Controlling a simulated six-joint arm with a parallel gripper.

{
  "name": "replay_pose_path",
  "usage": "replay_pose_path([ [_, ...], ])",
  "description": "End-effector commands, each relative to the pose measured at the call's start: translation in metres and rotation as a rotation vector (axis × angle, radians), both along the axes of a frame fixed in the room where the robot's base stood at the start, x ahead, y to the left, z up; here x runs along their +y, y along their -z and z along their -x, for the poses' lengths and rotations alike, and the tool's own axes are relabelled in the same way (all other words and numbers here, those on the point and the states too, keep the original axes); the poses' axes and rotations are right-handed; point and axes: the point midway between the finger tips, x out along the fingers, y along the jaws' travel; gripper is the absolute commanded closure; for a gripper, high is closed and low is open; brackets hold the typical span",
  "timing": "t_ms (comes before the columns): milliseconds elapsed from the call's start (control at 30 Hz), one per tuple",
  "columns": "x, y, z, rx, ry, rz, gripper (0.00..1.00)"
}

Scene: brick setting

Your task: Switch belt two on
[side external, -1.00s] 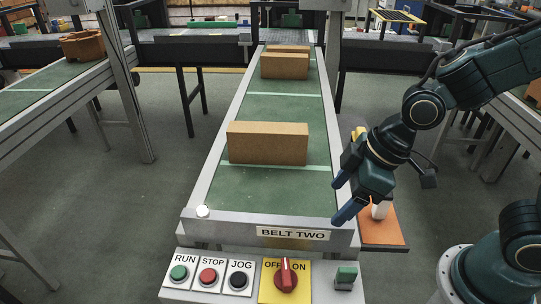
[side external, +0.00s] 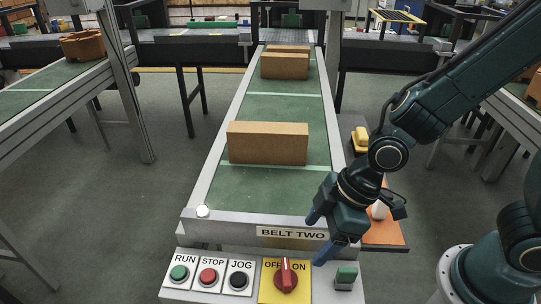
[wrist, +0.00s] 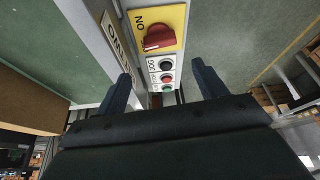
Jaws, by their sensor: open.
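The red rotary knob (side external: 286,277) sits on a yellow plate (side external: 265,293) marked OFF and ON, at the front of the belt labelled BELT TWO (side external: 292,234). Its handle stands about upright between the two words. My gripper (side external: 317,240) is open and empty, above and to the right of the knob, apart from it. In the wrist view the knob (wrist: 160,38) shows ahead of my open gripper (wrist: 160,75), beyond the fingertips. The word OFF is mostly hidden there.
Green RUN (side external: 179,272), red STOP (side external: 207,276) and black JOG (side external: 238,279) buttons lie left of the knob. A green switch (side external: 346,275) is on its right. A cardboard box (side external: 268,143) lies on the belt. An orange side shelf (side external: 383,234) holds a white item.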

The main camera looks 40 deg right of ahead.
Motion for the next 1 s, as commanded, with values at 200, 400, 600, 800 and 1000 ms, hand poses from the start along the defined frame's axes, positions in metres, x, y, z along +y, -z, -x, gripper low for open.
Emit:
replay_pose_path([
  [200,0.005,0.016,-0.003,0.004,-0.001,0.002,0.29],
  [400,0.01,0.032,-0.007,0.003,-0.001,0.001,0.29],
  [600,0.015,0.048,-0.011,0.003,0.0,0.002,0.29],
  [800,0.021,0.064,-0.015,0.003,0.0,0.002,0.29],
  [1000,0.026,0.08,-0.019,0.003,0.0,0.002,0.29],
])
